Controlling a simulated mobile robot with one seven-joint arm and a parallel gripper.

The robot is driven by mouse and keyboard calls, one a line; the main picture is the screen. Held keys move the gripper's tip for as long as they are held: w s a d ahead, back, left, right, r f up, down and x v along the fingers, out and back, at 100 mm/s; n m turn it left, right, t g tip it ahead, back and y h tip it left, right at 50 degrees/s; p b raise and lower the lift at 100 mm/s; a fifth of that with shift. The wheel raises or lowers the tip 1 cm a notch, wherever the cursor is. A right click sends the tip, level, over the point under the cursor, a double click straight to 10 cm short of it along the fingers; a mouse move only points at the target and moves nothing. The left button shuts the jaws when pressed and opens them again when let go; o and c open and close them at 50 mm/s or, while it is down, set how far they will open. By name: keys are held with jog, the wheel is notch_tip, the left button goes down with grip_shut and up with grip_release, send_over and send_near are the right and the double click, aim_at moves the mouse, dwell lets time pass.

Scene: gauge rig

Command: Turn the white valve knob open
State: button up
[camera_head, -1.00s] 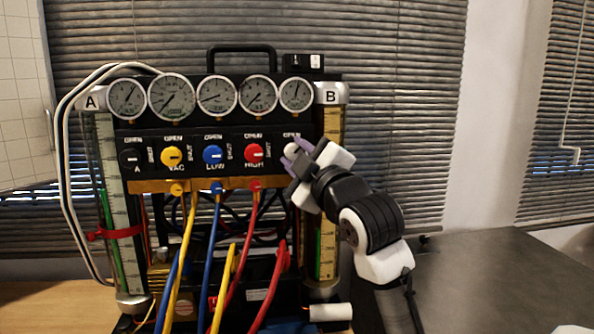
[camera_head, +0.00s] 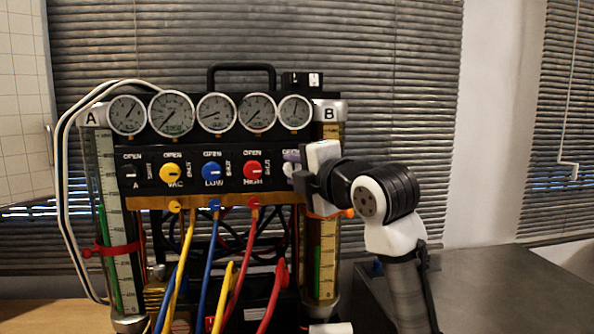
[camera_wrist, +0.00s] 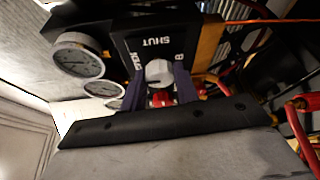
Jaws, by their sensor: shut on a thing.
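The white valve knob (camera_wrist: 158,71) sits on the black panel (camera_wrist: 150,45) marked SHUT, OPEN and B in the wrist view. My gripper (camera_wrist: 160,88) has its two purple fingers on either side of the knob and is shut on it. In the head view, my gripper (camera_head: 293,163) reaches in from the right at the right end of the valve row. It hides most of the white knob (camera_head: 287,169) and part of its OPEN label. I cannot read the knob's exact angle.
Yellow (camera_head: 172,173), blue (camera_head: 212,171) and red (camera_head: 252,169) knobs stand left of my gripper, below several round gauges (camera_head: 216,113). Coloured hoses (camera_head: 209,245) hang below the brass strip. Tube B (camera_head: 323,255) stands close under my gripper. The dark table (camera_head: 500,295) at right looks clear.

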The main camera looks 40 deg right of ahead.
dwell(0.3)
jog(key=o, duration=1)
jog(key=shift+c, duration=0.2)
jog(key=shift+s, duration=0.1)
jog(key=s+a+b, duration=0.2)
jog(key=s, duration=1.1)
jog(key=shift+s+r+b, duration=0.2)
jog(key=shift+r+b, duration=0.2)
jog(key=shift+r, duration=0.05)
jog(key=shift+a, duration=0.1)
jog(key=shift+f, duration=0.1)
